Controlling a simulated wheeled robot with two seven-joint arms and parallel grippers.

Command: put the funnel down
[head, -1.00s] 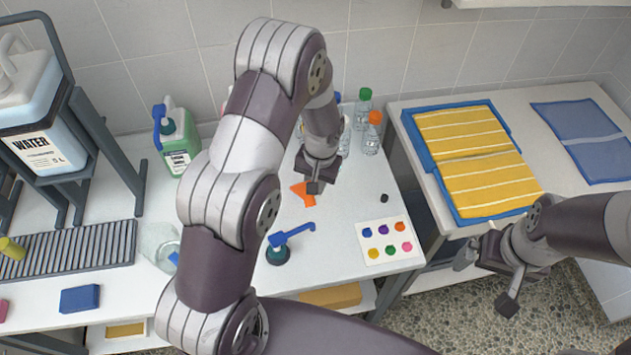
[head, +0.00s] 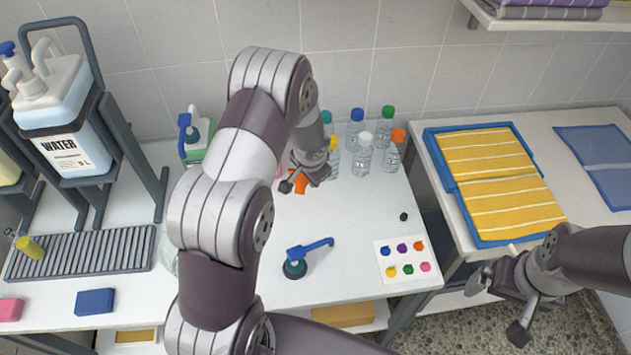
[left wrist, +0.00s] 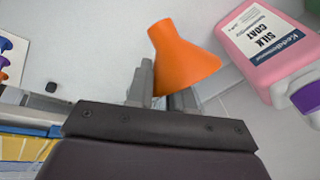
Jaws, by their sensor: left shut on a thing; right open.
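The orange funnel (head: 300,181) is at the back of the white table, partly hidden behind my left gripper (head: 291,186). In the left wrist view the funnel (left wrist: 185,58) is tilted, with its wide end to the right. The fingers of my left gripper (left wrist: 163,92) are shut on it. I cannot tell whether the funnel touches the tabletop. My right gripper (head: 500,305) is open and empty, in front of the side table with the yellow towels.
Several clear bottles (head: 362,155) stand right of my left gripper.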

